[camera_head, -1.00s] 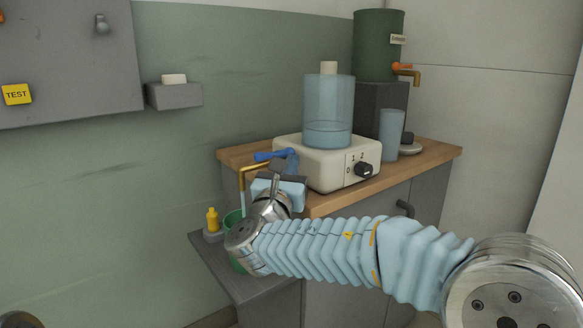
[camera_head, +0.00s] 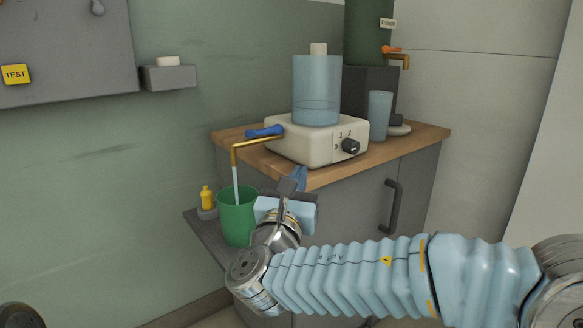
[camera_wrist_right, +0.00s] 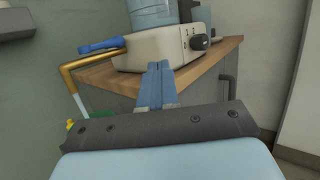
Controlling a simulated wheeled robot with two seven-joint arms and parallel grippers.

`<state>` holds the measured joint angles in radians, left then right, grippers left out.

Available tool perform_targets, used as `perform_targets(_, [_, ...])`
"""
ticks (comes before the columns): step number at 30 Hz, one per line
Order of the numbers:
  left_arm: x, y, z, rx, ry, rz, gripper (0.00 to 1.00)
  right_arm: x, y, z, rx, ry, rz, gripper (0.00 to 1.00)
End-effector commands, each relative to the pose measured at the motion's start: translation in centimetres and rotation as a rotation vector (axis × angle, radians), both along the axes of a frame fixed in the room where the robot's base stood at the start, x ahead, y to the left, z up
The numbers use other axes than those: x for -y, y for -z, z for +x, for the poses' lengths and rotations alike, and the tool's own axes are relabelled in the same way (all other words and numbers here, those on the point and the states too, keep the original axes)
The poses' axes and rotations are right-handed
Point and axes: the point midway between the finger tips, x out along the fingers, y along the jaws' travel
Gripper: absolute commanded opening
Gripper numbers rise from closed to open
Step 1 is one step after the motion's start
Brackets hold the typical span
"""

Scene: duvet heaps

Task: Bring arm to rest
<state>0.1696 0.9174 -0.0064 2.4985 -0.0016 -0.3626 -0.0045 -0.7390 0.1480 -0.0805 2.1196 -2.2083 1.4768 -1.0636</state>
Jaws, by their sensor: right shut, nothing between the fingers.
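My right gripper (camera_head: 300,177) is shut and empty. Its blue fingers (camera_wrist_right: 155,88) are together in the right wrist view, in front of the cabinet's front edge and apart from the things on top. My right arm reaches in from the right in the head view. My left gripper is not in view.
A cream machine (camera_head: 318,140) with a clear tank and knob stands on the wooden top (camera_head: 400,149). Its brass spout (camera_head: 240,150) runs liquid into a green bucket (camera_head: 236,215) on a low grey shelf. A blue cup (camera_head: 379,115) stands behind right. A cabinet handle (camera_head: 391,205) sticks out.

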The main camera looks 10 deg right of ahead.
Motion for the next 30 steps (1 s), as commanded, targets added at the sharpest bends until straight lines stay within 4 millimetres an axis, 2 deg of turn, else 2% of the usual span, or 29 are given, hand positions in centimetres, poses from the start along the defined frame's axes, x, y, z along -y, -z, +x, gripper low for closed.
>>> perform_targets(6, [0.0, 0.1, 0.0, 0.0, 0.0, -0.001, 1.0, 0.1, 0.4, -1.5, 0.001, 0.0, 0.0, 0.0])
perform_targets(16, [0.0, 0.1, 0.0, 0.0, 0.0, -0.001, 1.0, 0.1, 0.5, -1.5, -0.003, 0.0, 0.001, 0.0])
perform_targets(19, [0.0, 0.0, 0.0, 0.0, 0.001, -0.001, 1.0, 0.2, 2.2, -0.8, -0.053, -0.004, 0.022, 0.0])
perform_targets(20, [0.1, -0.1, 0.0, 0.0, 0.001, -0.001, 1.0, 0.3, 3.2, -0.5, -0.084, -0.005, 0.038, 0.0])
perform_targets(23, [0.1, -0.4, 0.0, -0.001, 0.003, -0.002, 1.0, 0.8, 9.0, 1.0, -0.244, -0.007, 0.133, 0.0])
perform_targets(26, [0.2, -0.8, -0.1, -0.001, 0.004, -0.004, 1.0, 1.5, 17.4, 1.4, -0.456, 0.019, 0.305, 0.0])
perform_targets(27, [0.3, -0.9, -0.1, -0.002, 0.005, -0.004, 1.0, 1.8, 20.9, 1.0, -0.542, 0.041, 0.393, 0.0])
perform_targets(29, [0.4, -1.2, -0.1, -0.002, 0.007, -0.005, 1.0, 2.0, 26.1, -0.2, -0.663, 0.087, 0.537, 0.0])
perform_targets(30, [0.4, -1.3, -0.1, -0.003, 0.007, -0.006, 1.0, 2.1, 29.5, -1.4, -0.737, 0.132, 0.645, 0.0])
